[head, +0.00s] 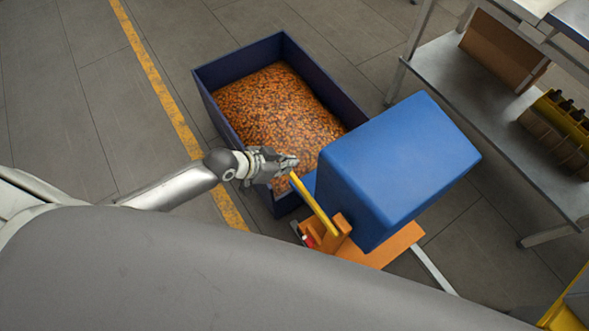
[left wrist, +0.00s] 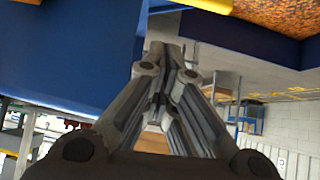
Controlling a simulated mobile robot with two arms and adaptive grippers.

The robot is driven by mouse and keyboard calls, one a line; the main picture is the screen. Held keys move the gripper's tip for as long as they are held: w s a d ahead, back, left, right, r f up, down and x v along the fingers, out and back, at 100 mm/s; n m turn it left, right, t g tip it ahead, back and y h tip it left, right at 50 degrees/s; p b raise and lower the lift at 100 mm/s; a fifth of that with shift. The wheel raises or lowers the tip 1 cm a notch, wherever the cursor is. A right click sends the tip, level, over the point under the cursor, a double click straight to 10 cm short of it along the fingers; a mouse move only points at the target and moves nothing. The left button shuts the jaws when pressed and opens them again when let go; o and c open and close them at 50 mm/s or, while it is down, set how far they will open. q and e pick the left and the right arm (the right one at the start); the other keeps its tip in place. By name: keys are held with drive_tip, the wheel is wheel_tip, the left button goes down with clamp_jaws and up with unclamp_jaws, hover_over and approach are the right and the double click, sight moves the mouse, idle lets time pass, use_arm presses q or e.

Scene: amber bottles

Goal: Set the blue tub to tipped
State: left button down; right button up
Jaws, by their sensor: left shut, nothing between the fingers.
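The blue tub (head: 400,165) sits on an orange stand (head: 385,247) and looks tilted, its smooth closed outer faces toward the camera in the head view. Its opening is hidden. A yellow lever (head: 315,205) rises at a slant from the stand beside the tub. My left gripper (head: 291,164) is shut and empty, close to the lever's upper end; I cannot tell whether they touch. In the left wrist view, my left gripper (left wrist: 168,55) is closed, a big blue surface (left wrist: 70,50) fills the left, and a yellow piece (left wrist: 208,5) shows at the top. My right gripper is not in view.
A dark blue crate (head: 335,82) full of small orange-brown pieces (head: 270,105) stands behind the gripper, against the tub's left side. A metal workbench (head: 440,75) with bottles on its lower shelf stands at right. Floor left of the yellow line (head: 160,85) is clear.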

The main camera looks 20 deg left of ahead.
use_arm(q)
hover_over(293, 176)
drive_tip(key=f, duration=0.5)
drive_tip(key=shift+s+d, duration=0.1)
drive_tip(key=shift+d, duration=0.25)
drive_tip(key=shift+f, duration=0.75)
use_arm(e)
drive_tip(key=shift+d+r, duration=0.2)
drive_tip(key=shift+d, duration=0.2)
use_arm(q)
drive_tip(key=shift+f, duration=0.1)
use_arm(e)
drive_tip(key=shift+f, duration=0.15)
